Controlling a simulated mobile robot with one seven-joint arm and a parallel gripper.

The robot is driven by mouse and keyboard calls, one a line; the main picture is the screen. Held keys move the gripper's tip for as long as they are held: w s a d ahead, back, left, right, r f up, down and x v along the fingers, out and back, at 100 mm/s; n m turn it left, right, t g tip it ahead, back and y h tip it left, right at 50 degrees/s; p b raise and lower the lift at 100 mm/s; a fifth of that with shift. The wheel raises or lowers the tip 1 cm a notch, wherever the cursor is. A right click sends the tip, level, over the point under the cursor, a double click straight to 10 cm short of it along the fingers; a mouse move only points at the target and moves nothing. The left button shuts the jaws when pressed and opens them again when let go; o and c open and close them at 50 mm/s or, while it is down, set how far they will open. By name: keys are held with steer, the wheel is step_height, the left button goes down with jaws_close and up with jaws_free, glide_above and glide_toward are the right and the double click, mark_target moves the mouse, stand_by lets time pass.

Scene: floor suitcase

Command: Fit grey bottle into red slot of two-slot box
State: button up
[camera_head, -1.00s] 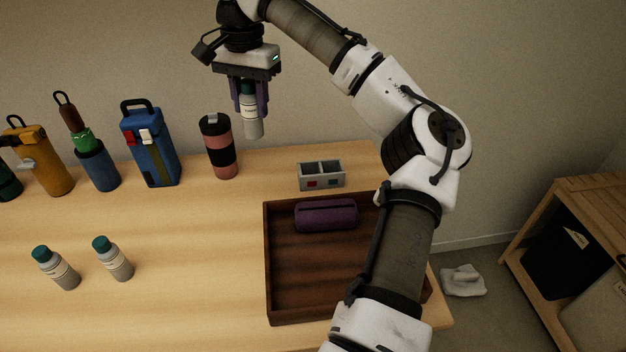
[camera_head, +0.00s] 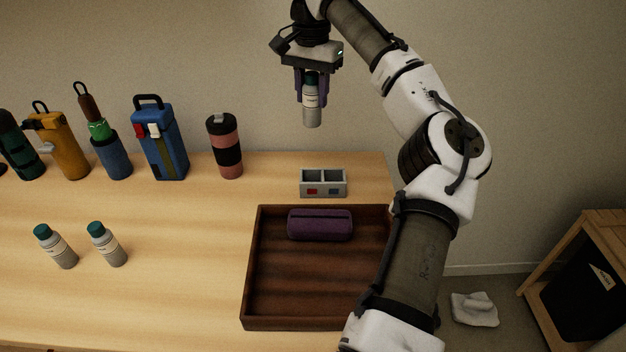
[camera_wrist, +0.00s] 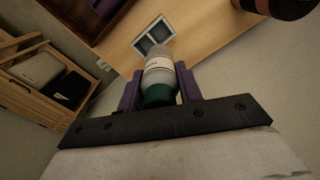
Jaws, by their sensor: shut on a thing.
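My gripper (camera_head: 311,88) is shut on a grey bottle (camera_head: 312,106) with a dark teal cap, held upright in the air by its upper part. The bottle (camera_wrist: 159,72) also shows between the purple fingers in the wrist view. The grey two-slot box (camera_head: 323,184) stands on the table below and slightly right of the bottle in the head view. Its front has a red mark (camera_head: 311,191) on the left and a blue mark (camera_head: 334,191) on the right. Both slots look empty. The box (camera_wrist: 153,35) lies beyond the bottle's end in the wrist view.
Two similar grey bottles (camera_head: 55,247) (camera_head: 108,245) stand at the table's left front. A brown tray (camera_head: 251,270) holding a purple case (camera_head: 320,225) lies in front of the box. A pink-black tumbler (camera_head: 225,146) and blue flask (camera_head: 160,140) stand to the left along the back.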

mark_target(312, 121)
step_height(312, 121, down, 19)
steer(key=shift+f+p, duration=0.1)
steer(key=shift+p, duration=0.45)
steer(key=shift+a+f, duration=0.1)
steer(key=o, duration=1)
step_height(312, 121, up, 12)
steer(key=shift+r+b, duration=0.2)
steer(key=shift+b, duration=0.2)
